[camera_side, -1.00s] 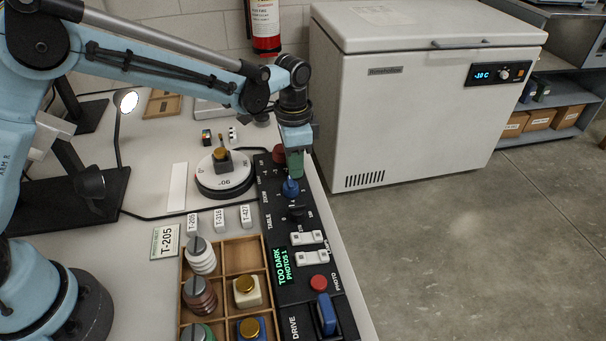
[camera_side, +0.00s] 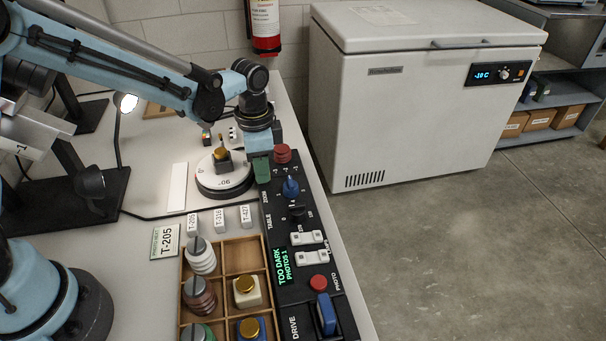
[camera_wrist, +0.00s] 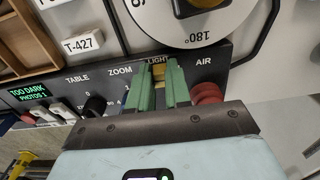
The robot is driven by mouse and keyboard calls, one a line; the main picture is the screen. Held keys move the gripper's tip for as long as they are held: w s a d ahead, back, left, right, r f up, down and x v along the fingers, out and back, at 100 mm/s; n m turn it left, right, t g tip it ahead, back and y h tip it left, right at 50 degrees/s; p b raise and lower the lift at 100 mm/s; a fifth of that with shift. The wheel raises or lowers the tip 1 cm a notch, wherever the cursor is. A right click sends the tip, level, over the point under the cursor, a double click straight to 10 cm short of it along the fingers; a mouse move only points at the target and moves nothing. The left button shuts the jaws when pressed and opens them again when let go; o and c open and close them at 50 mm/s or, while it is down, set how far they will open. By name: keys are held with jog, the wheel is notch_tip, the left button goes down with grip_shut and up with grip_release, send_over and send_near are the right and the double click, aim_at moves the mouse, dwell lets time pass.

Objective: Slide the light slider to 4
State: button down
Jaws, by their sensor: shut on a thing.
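The light slider (camera_wrist: 158,71) shows as a small yellowish piece at the LIGHT label on the black control panel (camera_side: 282,219). My gripper (camera_wrist: 158,78) has its two green fingers on either side of this piece and is shut on it. In the side view my gripper (camera_side: 262,173) is low at the panel's far left edge, and its fingers hide the slider there. The slider's scale numbers are hidden, so its setting cannot be read. The panel display (camera_side: 284,266) reads TOO DARK, PHOTOS 1.
A red knob (camera_side: 283,154) stands right beside my gripper, and a blue knob (camera_side: 291,188) and a black knob (camera_side: 296,212) nearer on the panel. A round turntable (camera_side: 222,180) with an object on it is close on the left. A lamp (camera_side: 127,103) is lit behind.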

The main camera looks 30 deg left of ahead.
jog(key=shift+s+a, duration=0.1)
jog(key=shift+a, duration=0.05)
jog(key=c, duration=1.3)
grip_release()
jog(key=shift+r, duration=0.1)
notch_tip(320, 180, up, 12)
jog(key=shift+f, duration=0.1)
jog(key=s+a+n+t, duration=0.2)
jog(key=s+n, duration=0.1)
jog(key=s, duration=0.1)
jog(key=s+a+n+t, duration=0.2)
jog(key=s+a+n, duration=0.1)
jog(key=s, duration=0.1)
jog(key=s+a+n+t, duration=0.2)
jog(key=s+n+t, duration=0.1)
jog(key=s, duration=0.1)
jog(key=shift+s+a+f, duration=0.15)
jog(key=shift+a+f, duration=0.1)
jog(key=shift+f, duration=0.15)
